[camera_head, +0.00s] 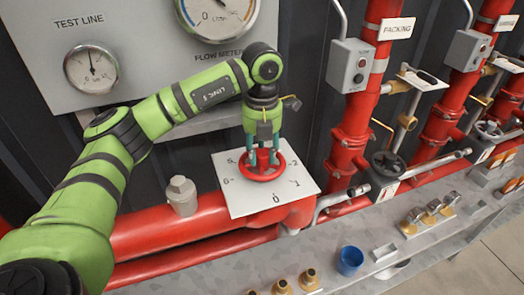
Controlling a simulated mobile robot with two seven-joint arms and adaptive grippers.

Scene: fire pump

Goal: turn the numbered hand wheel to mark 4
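The red hand wheel (262,173) sits on a tilted white dial plate (240,203) on top of a thick red pipe. The plate has small black marks around the wheel. The lowest looks like a 0; the others are too small to read surely. My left gripper (264,157) points down at the wheel from above, with its two teal fingers apart at the wheel's hub. The hub area is partly hidden by the fingers, and I cannot tell whether they grip it. My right gripper is not in view.
The red pipe (160,230) runs along the wall, with a grey capped fitting (181,195) left of the plate. Gauges hang behind my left arm. A dark valve wheel (386,167) and red risers stand to the right. A blue cup (349,261) and brass fittings rest on the grey ledge.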

